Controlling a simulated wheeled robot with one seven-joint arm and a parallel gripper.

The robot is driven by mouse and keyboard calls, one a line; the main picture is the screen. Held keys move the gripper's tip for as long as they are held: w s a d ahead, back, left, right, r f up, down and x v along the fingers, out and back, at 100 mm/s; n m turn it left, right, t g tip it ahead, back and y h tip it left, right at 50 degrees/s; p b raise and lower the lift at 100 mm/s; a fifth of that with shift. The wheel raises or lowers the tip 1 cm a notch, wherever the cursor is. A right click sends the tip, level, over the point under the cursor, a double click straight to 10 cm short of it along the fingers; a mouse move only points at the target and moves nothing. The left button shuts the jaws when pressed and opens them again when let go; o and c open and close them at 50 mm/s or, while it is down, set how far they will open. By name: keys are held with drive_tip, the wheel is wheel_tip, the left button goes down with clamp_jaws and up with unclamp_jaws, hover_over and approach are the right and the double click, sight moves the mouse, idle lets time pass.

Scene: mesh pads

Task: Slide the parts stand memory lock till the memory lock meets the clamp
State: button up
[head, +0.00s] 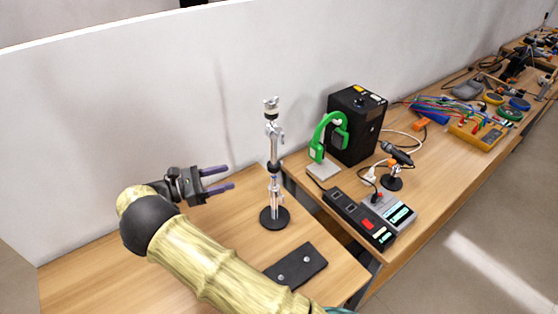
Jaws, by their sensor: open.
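The parts stand (275,217) is upright on the near table, with a round black base and a chrome post. A chrome clamp-like fitting (273,129) sits high on the post. A dark collar (273,166) is around the post at mid-height, with a clear and chrome section below it. The parts are too small to tell for certain which is the memory lock, or its exact gap to the clamp. My gripper (231,177) is open and empty, left of the post at about collar height in the picture, its two purple-grey fingers pointing right toward it, apart from it.
A black plate with two round knobs (296,267) lies in front of the stand. A second table to the right holds a black box (357,125), a green clamp (322,135), a power strip (358,219) and a small microphone (396,155). A white wall (120,110) runs behind.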

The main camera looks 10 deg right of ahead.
sight(270, 165)
drive_tip(key=shift+d, duration=0.2)
drive_tip(key=d+p, duration=0.2)
drive_tip(key=d, duration=0.3)
drive_tip(key=w+d+p, duration=0.1)
drive_tip(key=d+p, duration=0.1)
drive_tip(key=d, duration=0.4)
drive_tip(key=w+d+p, duration=0.1)
drive_tip(key=d+p, duration=0.2)
drive_tip(key=d, duration=0.2)
drive_tip(key=shift+w+d+r, duration=0.1)
drive_tip(key=shift+d, duration=0.45)
clamp_jaws()
drive_tip(key=shift+f, duration=0.25)
